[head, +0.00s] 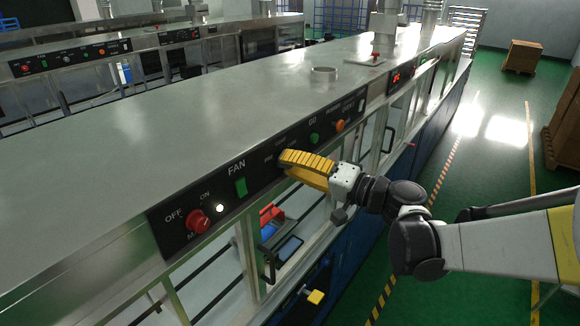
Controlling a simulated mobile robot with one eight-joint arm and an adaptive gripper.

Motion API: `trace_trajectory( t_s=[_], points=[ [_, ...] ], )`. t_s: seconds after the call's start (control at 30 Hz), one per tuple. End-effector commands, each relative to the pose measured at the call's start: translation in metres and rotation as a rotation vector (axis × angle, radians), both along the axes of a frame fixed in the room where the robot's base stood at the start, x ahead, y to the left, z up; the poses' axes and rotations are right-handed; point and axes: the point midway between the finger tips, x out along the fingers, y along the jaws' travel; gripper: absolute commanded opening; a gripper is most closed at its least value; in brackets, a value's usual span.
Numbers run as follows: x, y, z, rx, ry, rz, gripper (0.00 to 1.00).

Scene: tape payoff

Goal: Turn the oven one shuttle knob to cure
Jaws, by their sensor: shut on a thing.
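The near oven (130,160) is a long steel cabinet with a black control panel (262,172) along its upper front edge. My gripper (284,163), with yellow ribbed fingers, reaches in from the right and is at the panel. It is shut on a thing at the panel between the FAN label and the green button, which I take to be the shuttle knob. The fingers hide this knob and part of its labels, so I cannot read its setting. A red knob (198,221), a green FAN switch (240,187), a green button (314,138) and an orange button (340,125) also show.
A white ring (323,74) and a box with a red button (375,57) stand on the oven top. Open frames and handles (285,250) stick out below the panel. A second oven line stands behind. The green aisle at right is mostly clear, with cardboard boxes (522,57) far off.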

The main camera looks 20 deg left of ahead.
Motion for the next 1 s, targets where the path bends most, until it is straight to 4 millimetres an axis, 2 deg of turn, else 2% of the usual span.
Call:
trace_trajectory(
  t_s=[0.6, 1.0],
  points=[
    [-0.0009, 0.0003, -0.0023, 0.213, 0.518, 0.0, 0.0],
    [-0.0012, 0.0004, -0.0014, 0.297, 0.723, 0.001, 0.0]
  ],
)
